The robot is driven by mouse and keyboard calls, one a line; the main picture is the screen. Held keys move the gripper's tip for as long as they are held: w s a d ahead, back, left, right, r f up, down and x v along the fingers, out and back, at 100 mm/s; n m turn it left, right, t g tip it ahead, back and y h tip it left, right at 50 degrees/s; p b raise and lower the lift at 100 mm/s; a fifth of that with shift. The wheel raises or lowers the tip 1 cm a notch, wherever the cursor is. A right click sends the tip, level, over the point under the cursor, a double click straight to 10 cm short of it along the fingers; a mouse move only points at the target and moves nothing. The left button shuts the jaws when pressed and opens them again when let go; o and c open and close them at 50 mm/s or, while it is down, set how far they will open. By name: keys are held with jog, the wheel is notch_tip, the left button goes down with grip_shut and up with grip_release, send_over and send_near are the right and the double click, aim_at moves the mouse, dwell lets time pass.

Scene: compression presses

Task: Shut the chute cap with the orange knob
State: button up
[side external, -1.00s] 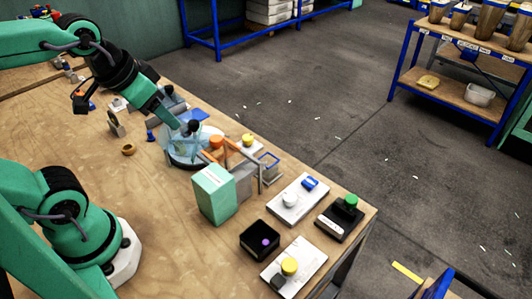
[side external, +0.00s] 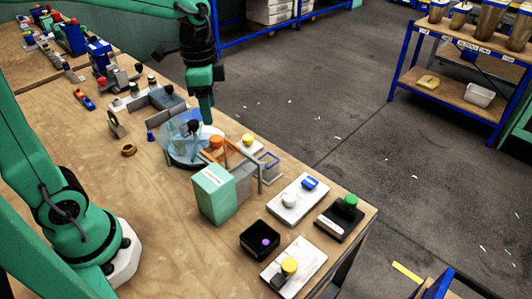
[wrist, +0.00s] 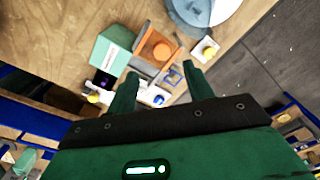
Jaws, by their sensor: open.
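The orange knob (side external: 215,142) stands at the top of the chute, beside an orange-brown frame and behind a mint-green box (side external: 213,192). The grey chute body (side external: 243,182) shows right of the box. In the wrist view the orange knob (wrist: 161,51) sits on an orange square part between my finger directions, with the grey body below it. I cannot tell how far the cap is open. In the wrist view my gripper (wrist: 157,74) is open and empty.
The round glass dish (side external: 182,158) with a black knob is close to the left of the chute. A yellow knob (side external: 248,140) on a white plate stands behind it. The table's left middle is mostly clear.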

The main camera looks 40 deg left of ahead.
aim_at(216, 138)
jog(key=shift+w+f+m, duration=0.3)
jog(key=shift+w+f, duration=0.05)
jog(key=shift+w, duration=0.05)
jog(key=shift+f, duration=3.9)
